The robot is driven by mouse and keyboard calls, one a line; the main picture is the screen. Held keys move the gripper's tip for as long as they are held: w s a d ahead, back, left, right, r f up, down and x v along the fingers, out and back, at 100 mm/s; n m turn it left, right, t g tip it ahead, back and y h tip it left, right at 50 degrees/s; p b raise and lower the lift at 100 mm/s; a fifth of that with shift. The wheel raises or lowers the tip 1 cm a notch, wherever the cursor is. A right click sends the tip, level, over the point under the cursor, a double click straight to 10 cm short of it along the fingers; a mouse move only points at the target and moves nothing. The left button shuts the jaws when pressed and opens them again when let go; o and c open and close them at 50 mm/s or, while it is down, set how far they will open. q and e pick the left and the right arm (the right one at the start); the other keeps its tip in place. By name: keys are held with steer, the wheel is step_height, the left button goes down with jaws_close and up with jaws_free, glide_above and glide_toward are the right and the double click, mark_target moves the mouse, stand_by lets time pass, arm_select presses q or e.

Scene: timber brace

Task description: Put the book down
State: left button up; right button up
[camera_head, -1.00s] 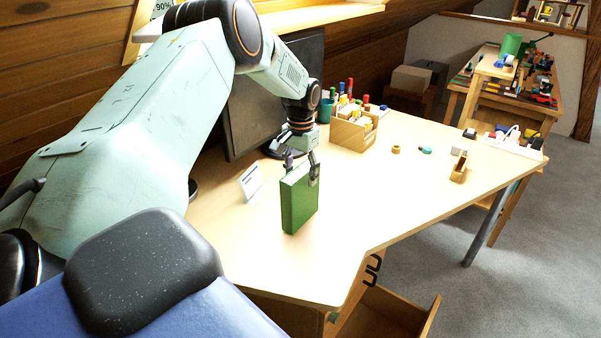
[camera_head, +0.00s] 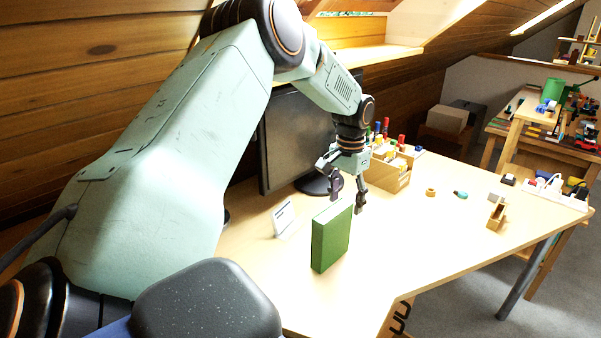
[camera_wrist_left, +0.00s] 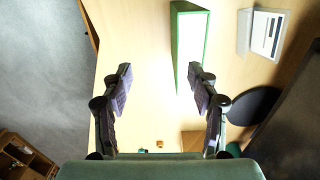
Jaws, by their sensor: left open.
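The green book (camera_head: 331,238) stands upright on the light wooden desk in the head view. In the left wrist view the book (camera_wrist_left: 189,45) shows its pale page edge, ahead of the fingers. My left gripper (camera_head: 347,198) is open and empty, just above and behind the book's top edge. In the left wrist view its fingers (camera_wrist_left: 160,84) are spread wide with nothing between them, and the book lies beyond the right finger. My right gripper is not in view.
A small white card (camera_head: 284,218) stands left of the book. A dark monitor (camera_head: 296,140) and a wooden organizer (camera_head: 390,172) with pens stand behind. A small wooden holder (camera_head: 496,214) and a power strip (camera_head: 556,194) are to the right.

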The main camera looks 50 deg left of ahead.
arm_select(q)
steer(key=s+d+f+g+h, duration=0.1)
steer(key=s+d+f, duration=1.55)
steer(key=f, duration=0.25)
steer(key=s+d+f, duration=0.1)
steer(key=s+d, duration=0.1)
steer(key=s, duration=0.8)
steer(key=s+d+f+t+y, duration=0.1)
steer(key=s+d+f, duration=0.1)
steer(key=s, duration=0.7)
steer(key=shift+s+d, duration=0.4)
steer(key=shift+d, duration=0.25)
